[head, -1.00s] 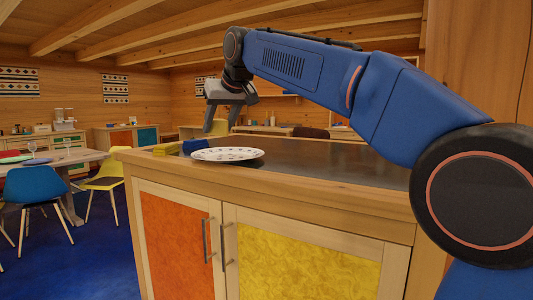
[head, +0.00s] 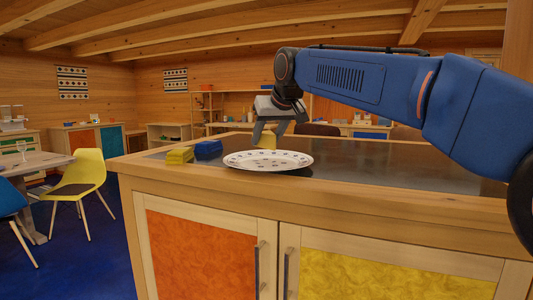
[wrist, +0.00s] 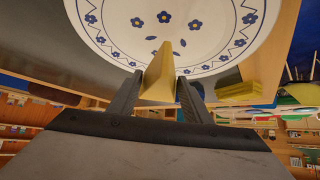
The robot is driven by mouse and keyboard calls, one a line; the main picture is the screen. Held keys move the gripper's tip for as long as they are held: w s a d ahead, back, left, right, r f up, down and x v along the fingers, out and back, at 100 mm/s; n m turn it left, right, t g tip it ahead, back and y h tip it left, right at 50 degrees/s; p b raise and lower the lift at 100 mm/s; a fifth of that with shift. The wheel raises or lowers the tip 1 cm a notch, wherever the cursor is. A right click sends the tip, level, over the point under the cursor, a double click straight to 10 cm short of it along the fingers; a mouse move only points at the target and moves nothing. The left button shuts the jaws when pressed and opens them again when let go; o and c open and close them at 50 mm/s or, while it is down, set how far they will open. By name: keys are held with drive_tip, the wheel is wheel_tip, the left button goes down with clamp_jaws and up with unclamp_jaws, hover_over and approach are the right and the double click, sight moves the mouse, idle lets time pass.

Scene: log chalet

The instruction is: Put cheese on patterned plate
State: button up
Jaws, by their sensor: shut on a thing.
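The cheese (head: 267,142) is a yellow wedge. My gripper (head: 268,133) is shut on it and holds it over the patterned plate, near its far side in the head view. The wrist view shows the wedge (wrist: 158,76) between the two dark fingers of my gripper (wrist: 160,88), with its narrow end pointing over the plate. The patterned plate (head: 240,162) is white with blue flowers and a zigzag rim, and lies on the dark counter top. It also fills the top of the wrist view (wrist: 190,45). I cannot tell how high the cheese is above it.
A yellow block (head: 180,156) and a blue block (head: 208,148) lie on the counter (head: 380,165) left of the plate. The counter right of the plate is clear. A yellow chair (head: 85,175) and a table (head: 32,163) stand at the left.

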sight(274, 135)
drive_tip(key=shift+f, duration=2.25)
drive_tip(key=o, duration=1.2)
drive_tip(key=shift+f, duration=0.1)
drive_tip(key=v, duration=1.2)
drive_tip(key=shift+a, duration=0.1)
drive_tip(key=shift+s, duration=0.1)
